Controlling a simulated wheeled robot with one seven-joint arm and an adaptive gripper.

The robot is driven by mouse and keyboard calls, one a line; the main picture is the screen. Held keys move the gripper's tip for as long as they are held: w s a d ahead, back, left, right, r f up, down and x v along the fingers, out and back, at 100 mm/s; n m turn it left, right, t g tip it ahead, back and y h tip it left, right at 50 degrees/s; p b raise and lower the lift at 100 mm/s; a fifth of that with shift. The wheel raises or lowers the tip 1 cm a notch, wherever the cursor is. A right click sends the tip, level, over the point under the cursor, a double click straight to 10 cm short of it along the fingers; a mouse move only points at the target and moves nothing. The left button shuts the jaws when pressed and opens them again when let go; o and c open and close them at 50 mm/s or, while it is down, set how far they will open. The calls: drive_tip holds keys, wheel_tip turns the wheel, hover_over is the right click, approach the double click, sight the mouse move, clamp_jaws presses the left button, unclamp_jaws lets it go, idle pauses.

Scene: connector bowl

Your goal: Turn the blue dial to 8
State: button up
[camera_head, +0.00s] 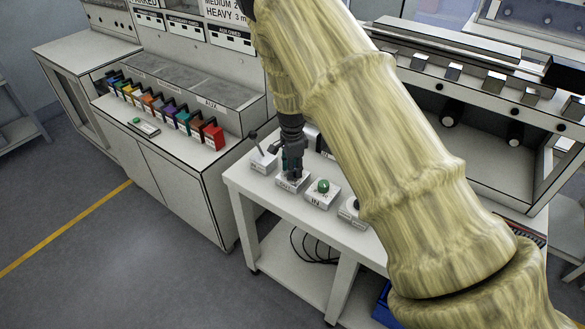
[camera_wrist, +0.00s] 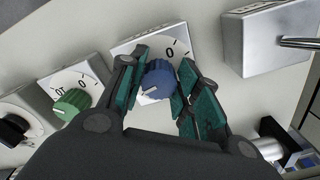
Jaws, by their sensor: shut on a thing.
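The blue dial (camera_wrist: 158,79) sits on a pale box (camera_wrist: 151,45) with a "0" printed near its upper right edge. A white mark shows on the lower left of the dial; I cannot read which number it points to. My gripper (camera_wrist: 163,66) has its teal fingers on either side of the dial and is shut on it. In the head view my gripper (camera_head: 292,166) points down over the same box (camera_head: 291,183) on the white table; the dial is hidden there behind the fingers.
A green dial (camera_wrist: 73,104) on its box stands close on one side, with a black knob (camera_wrist: 13,128) beyond it. A box with a metal lever (camera_wrist: 270,42) stands on the other side. The white table (camera_head: 254,190) has little free room between boxes. Coloured blocks (camera_head: 170,113) line a cabinet.

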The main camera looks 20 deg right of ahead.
drive_tip(key=shift+w+r, duration=0.2)
drive_tip(key=shift+w, duration=0.05)
drive_tip(key=o, duration=0.8)
drive_tip(key=shift+c, duration=0.2)
drive_tip(key=shift+o, duration=1.2)
drive_tip(key=shift+s+f, duration=0.1)
wheel_tip(320, 180, up, 12)
